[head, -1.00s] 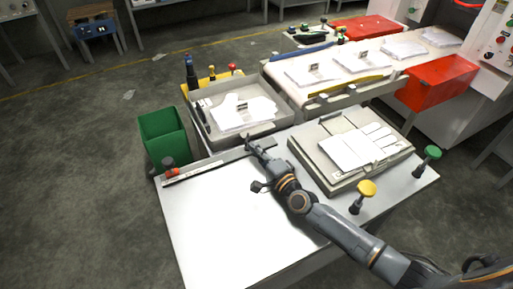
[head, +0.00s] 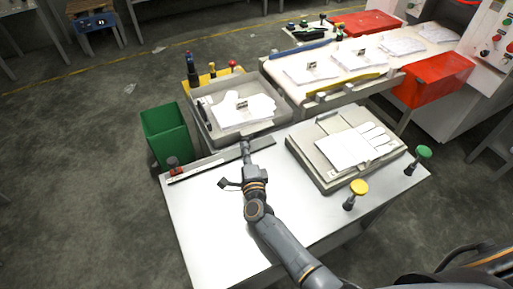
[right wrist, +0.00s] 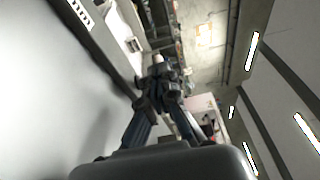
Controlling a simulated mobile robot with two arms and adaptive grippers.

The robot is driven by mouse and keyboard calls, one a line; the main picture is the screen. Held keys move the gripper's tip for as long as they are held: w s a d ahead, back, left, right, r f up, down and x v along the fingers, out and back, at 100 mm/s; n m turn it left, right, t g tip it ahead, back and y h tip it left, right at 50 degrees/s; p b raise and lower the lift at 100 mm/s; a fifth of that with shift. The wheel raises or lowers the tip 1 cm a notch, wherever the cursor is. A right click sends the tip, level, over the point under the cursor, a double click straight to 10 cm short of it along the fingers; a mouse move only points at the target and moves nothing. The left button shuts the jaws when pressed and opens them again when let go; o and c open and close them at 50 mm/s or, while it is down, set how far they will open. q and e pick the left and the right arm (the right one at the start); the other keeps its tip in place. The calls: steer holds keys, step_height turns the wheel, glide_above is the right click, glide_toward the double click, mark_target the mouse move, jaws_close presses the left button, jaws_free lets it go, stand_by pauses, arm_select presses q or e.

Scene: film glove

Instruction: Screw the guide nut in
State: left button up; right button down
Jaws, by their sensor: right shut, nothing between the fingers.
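A long dark guide bar with a pale scale (head: 208,165) lies along the back edge of the white table. A small red and dark knob (head: 174,166) stands at its left end; I cannot tell whether it is the guide nut. My right gripper (head: 245,146) is shut and empty. Its tips are over or at the bar, right of the middle; contact is unclear. In the right wrist view the closed fingers (right wrist: 158,78) have a small pale thing just beyond their tips. My left gripper is not in view.
A tray with white gloves (head: 197,92) stands behind the bar, and a green bin (head: 165,136) to the left. A press-like box with a white glove (head: 310,163) is on the right, near yellow (head: 359,187) and green (head: 423,152) knobs. The front left tabletop is clear.

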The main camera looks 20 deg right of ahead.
steer(key=shift+w+a+r, duration=0.15)
steer(key=shift+a, duration=0.3)
steer(key=shift+w+a+r, duration=0.1)
steer(key=shift+a+r, duration=0.05)
steer(key=shift+r, duration=0.1)
stand_by(0.3)
steer(key=s, duration=1.2)
steer(key=shift+s+a+f, duration=0.15)
steer(key=shift+f, duration=0.2)
